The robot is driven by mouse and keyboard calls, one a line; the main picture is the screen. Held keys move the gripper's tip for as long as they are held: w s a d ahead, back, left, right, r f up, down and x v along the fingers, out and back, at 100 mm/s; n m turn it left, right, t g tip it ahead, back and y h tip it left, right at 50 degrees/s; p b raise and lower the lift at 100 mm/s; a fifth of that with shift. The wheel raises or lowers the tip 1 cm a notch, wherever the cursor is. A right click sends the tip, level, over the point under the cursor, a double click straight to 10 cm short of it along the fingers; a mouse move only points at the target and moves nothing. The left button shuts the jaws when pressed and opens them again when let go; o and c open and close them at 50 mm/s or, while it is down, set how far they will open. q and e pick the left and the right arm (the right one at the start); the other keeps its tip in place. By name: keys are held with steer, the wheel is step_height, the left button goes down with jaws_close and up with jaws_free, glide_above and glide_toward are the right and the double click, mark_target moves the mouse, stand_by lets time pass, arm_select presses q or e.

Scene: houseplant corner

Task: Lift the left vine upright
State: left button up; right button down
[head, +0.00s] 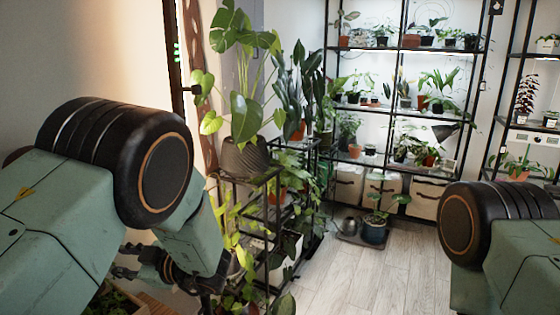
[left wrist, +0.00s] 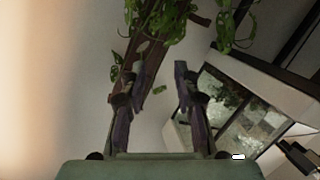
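Leafy green vines hang into the top of the left wrist view, one at the middle (left wrist: 165,18) along a brown wooden post (left wrist: 128,75) and one further right (left wrist: 227,30). I cannot tell for certain which is the left vine. My left gripper (left wrist: 162,76) has its two dark fingers apart, with nothing held between them. The vine leaves show beyond and above the fingertips. In the head view the left gripper (head: 123,262) is low at the left, partly hidden by my own arm. My right arm shows at the right edge, but its gripper is out of sight.
A black plant stand (head: 268,225) with potted plants, including a big-leaved plant (head: 247,115), stands just right of my left arm. Plant shelves (head: 410,105) line the back wall. The wooden floor (head: 365,280) ahead is clear.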

arm_select(q)
steer(key=s+d+f+m+t+h, duration=0.1)
steer(key=s+d+f+m+h, duration=0.1)
steer(key=s+f+m+h, duration=0.6)
steer(key=s+d+f+m+t+h, duration=0.1)
steer(key=d+f+m+t+h, duration=0.1)
steer(key=f+m, duration=0.7)
steer(key=s+d+f+g+h, duration=0.1)
steer(key=s+d+f+g, duration=0.1)
steer(key=s+f, duration=0.2)
steer(key=s+d+f+m+g+h+b, duration=0.1)
steer(key=s+f, duration=0.3)
steer(key=s, duration=0.6)
steer(key=shift+s+d+f+g+h, duration=0.35)
steer(key=shift+g+h, duration=0.15)
steer(key=shift+h, duration=0.1)
steer(key=s+g, duration=0.1)
steer(key=s, duration=0.3)
steer(key=s+d+f+m+g+h, duration=0.1)
steer(key=s, duration=0.4)
steer(key=s+d+f+g+h+b, duration=0.1)
steer(key=s, duration=0.4)
steer(key=shift+s+d+g, duration=0.1)
steer(key=shift+g, duration=0.2)
